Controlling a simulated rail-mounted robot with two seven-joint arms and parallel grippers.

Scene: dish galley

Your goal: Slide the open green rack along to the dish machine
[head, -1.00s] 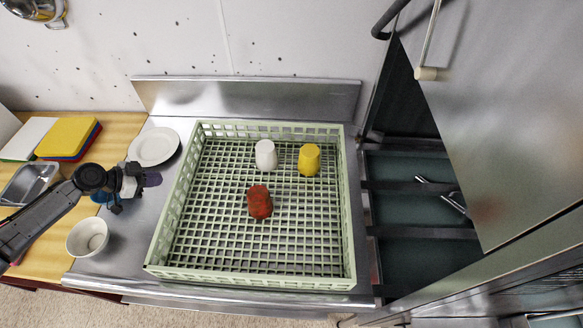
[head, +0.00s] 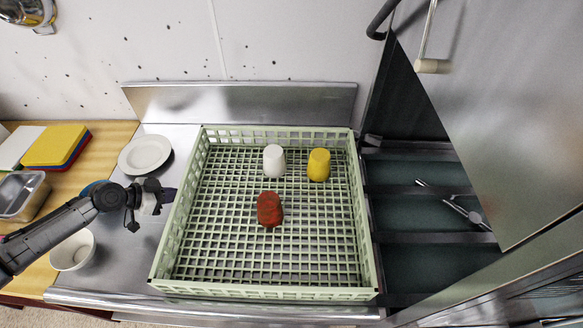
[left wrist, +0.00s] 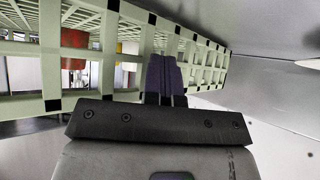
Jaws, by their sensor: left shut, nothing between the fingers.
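The open green rack (head: 165,250) sits on the steel counter, its right side at the edge of the dish machine's opening (head: 425,200). Inside it stand a white cup (head: 274,159), a yellow cup (head: 319,164) and a red cup (head: 269,208). My left gripper (head: 168,195) is shut and empty at the outside of the rack's left wall. In the left wrist view the purple fingers (left wrist: 164,75) lie together against the pale lattice wall (left wrist: 130,42); whether they touch it is hard to tell. My right gripper does not show.
A white plate (head: 145,155) and a white bowl (head: 73,250) stand on the counter left of the rack. Coloured boards (head: 58,146) and a metal pan (head: 20,195) lie on the wooden top at left. Dark rails (head: 425,238) cross the machine's opening. A steel backsplash (head: 240,103) runs behind.

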